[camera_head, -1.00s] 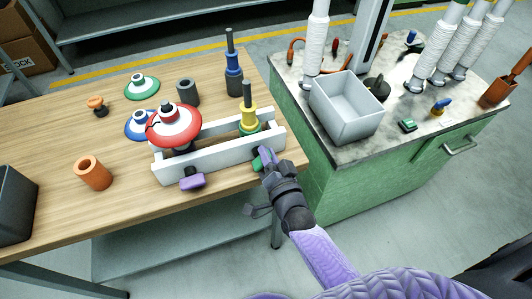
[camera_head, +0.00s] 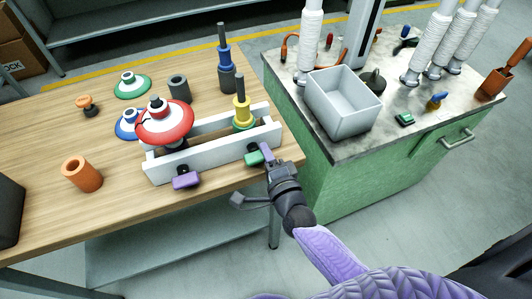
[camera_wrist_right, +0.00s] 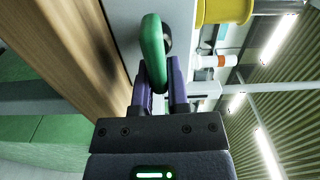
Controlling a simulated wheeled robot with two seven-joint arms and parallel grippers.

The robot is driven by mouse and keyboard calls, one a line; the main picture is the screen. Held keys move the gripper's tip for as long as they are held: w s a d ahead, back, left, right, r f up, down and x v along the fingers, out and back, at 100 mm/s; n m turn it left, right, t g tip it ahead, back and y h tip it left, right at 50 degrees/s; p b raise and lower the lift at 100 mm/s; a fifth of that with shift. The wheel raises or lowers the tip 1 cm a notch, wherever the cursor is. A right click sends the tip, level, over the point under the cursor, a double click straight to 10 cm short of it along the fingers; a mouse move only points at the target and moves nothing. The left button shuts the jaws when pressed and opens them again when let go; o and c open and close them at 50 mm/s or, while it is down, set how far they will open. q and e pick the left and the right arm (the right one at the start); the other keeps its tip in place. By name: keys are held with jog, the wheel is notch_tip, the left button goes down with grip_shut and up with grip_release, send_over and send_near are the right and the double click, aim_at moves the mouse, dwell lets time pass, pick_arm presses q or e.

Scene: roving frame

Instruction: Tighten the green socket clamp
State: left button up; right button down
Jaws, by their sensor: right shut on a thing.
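The green socket clamp handle (camera_head: 254,158) sits on the front face of the white frame (camera_head: 215,153), near its right end. My right gripper (camera_head: 267,154) is at the right end of this handle. In the right wrist view the green handle (camera_wrist_right: 153,50) reaches between the two purple fingers (camera_wrist_right: 162,88), which are shut on its end. Above the clamp, a yellow stepped piece (camera_head: 242,112) with a dark rod stands in a green ring (camera_head: 243,127). My left gripper is not in view.
A purple clamp handle (camera_head: 186,180) is on the frame's front left. A red and white disc (camera_head: 165,123) sits at the frame's left. An orange cylinder (camera_head: 82,174) stands on the wooden table (camera_head: 122,197). A grey bin (camera_head: 343,103) is on the green cabinet.

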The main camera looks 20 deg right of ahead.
jog(key=shift+f+m, duration=0.1)
jog(key=shift+m, duration=0.3)
jog(key=c, duration=0.6)
grip_release()
jog(key=shift+s, duration=0.1)
jog(key=s+p, duration=0.1)
jog(key=s, duration=0.8)
jog(key=shift+s+d, duration=0.15)
jog(key=shift+s, duration=0.25)
jog(key=shift+f, duration=0.1)
